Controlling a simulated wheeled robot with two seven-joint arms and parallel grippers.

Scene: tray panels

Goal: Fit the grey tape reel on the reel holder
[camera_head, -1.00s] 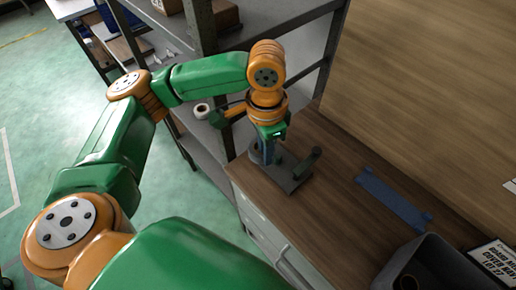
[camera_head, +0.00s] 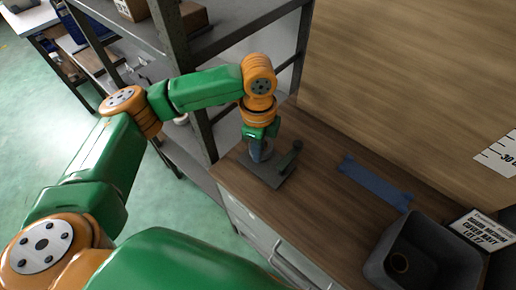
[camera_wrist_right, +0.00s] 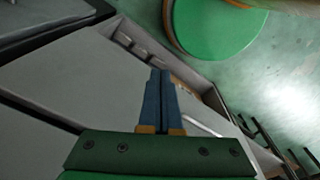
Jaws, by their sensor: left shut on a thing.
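My left gripper (camera_head: 262,147) points down over the left part of the reel holder and is shut on a small greyish round thing, which looks like the grey tape reel (camera_head: 259,153); the gripper partly hides it. The reel holder is a dark grey base plate (camera_head: 269,178) with an upright post (camera_head: 291,157) at its right, on the wooden bench top. The reel is beside the post; I cannot tell whether it touches the holder. My right gripper (camera_wrist_right: 160,76) shows only in the right wrist view, its blue fingers together with nothing visible between them.
A blue strip (camera_head: 375,184) lies on the bench right of the holder. A dark grey bin (camera_head: 446,254) with a ring (camera_head: 400,262) inside stands at the front right, by a printed sign (camera_head: 484,230). A metal shelf post (camera_head: 180,60) rises behind my left arm.

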